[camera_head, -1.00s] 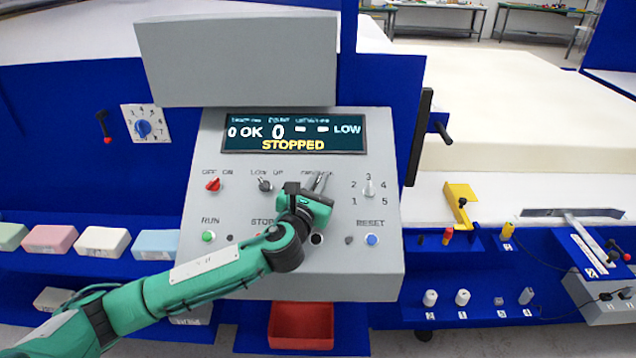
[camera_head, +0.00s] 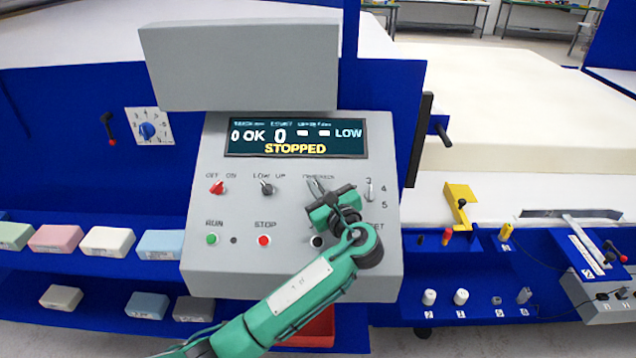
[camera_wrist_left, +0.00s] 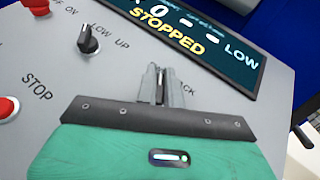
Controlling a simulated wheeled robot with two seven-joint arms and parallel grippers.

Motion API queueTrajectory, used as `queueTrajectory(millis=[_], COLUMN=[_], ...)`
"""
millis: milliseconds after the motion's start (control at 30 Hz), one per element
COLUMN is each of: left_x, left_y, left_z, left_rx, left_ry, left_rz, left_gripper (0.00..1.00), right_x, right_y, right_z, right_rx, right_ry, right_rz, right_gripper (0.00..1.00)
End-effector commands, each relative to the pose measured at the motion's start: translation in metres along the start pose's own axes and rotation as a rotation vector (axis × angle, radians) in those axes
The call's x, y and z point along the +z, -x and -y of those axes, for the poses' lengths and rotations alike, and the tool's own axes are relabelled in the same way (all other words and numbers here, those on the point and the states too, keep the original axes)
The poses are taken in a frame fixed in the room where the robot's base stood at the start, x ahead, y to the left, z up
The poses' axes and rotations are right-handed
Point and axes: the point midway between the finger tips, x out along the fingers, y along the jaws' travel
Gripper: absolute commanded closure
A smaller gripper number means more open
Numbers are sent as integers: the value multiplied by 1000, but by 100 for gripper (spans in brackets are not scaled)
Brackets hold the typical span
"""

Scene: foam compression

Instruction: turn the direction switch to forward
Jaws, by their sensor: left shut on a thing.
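The left gripper (camera_head: 318,188) is at the grey control panel, its fingers on the knob under a blurred label right of the LOW/UP switch. It is shut on that knob, the direction switch, which is mostly hidden. In the left wrist view the two fingers (camera_wrist_left: 158,80) are close together with a thin dark strip between them, against the panel. Which way the switch points cannot be told. The right gripper is not in view.
The LOW/UP knob (camera_head: 267,189) and red OFF/ON switch (camera_head: 217,188) lie to the left. The numbered selector (camera_head: 370,190) is right of my gripper, partly close to it. The green RUN (camera_head: 211,239) and red STOP (camera_head: 263,240) buttons are below. The display (camera_head: 295,136) reads STOPPED.

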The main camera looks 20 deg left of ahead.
Motion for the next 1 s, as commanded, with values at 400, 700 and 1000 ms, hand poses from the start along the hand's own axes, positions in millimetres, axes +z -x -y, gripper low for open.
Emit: queueTrajectory(millis=[400, 700, 1000], left_x=[-7, -7, -8], left_y=[2, 2, 2], left_z=[-2, -3, -3], left_rx=[147, 162, 160], left_ry=[60, 67, 66], left_rz=[-12, -12, -12], left_gripper=[100, 100, 72], right_x=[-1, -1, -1], right_y=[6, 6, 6], right_z=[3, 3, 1], right_rx=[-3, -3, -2], right_ry=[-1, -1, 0], right_rz=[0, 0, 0], right_gripper=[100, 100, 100])
